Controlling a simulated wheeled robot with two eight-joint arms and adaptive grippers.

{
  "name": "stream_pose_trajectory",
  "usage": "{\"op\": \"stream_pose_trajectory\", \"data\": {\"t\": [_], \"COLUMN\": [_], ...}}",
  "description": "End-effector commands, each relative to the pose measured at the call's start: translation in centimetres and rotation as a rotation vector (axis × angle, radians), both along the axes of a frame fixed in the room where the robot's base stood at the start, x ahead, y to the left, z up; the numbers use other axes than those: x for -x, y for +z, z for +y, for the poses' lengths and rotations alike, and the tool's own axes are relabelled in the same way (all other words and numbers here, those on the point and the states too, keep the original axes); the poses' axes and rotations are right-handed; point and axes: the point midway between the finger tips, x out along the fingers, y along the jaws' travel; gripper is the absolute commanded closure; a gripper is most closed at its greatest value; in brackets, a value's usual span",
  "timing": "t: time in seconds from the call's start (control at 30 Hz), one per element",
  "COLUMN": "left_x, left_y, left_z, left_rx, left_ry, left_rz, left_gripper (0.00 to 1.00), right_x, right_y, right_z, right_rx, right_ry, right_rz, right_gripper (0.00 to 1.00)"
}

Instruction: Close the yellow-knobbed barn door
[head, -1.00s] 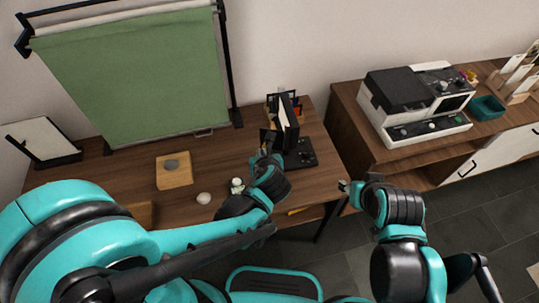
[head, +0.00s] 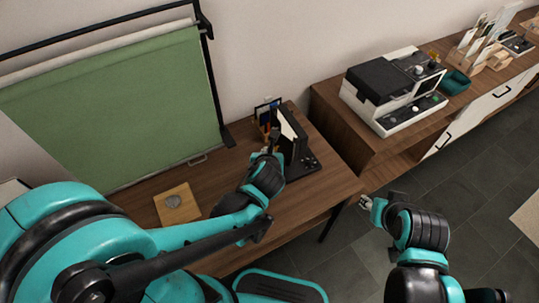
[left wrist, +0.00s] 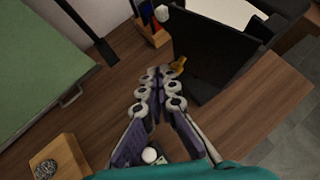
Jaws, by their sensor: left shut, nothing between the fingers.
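A black panel light (head: 291,138) with a pale face stands at the right of the wooden desk. In the left wrist view, its black barn door (left wrist: 218,55) stands out from the pale panel (left wrist: 225,12). The yellow knob (left wrist: 178,64) shows at the door's near left edge. My left gripper (head: 268,150) is shut and empty at the light's left side. In the left wrist view its fingertips (left wrist: 160,74) are close to the knob; I cannot tell whether they touch. My right gripper (head: 366,202) is off the desk's right side, its jaw state unclear.
A green screen (head: 120,110) on a black stand fills the back left. A wooden block (head: 177,205) with a grey stone lies on the desk. A cabinet (head: 345,125) bears a white and black machine (head: 395,95).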

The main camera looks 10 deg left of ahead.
Motion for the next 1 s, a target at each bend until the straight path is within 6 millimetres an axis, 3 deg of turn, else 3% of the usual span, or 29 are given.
{"op": "stream_pose_trajectory", "data": {"t": [0.4, 1.0], "left_x": [-1.6, -1.9], "left_y": [0.0, 0.0], "left_z": [0.1, 0.1], "left_rx": [0.001, 0.0], "left_ry": [0.002, 0.001], "left_rz": [0.0, 0.0], "left_gripper": [1.0, 1.0], "right_x": [0.0, 0.0], "right_y": [-0.4, -0.5], "right_z": [0.0, 0.0], "right_rx": [0.0, 0.0], "right_ry": [0.0, 0.0], "right_rz": [0.0, 0.0], "right_gripper": [0.6, 0.6]}}
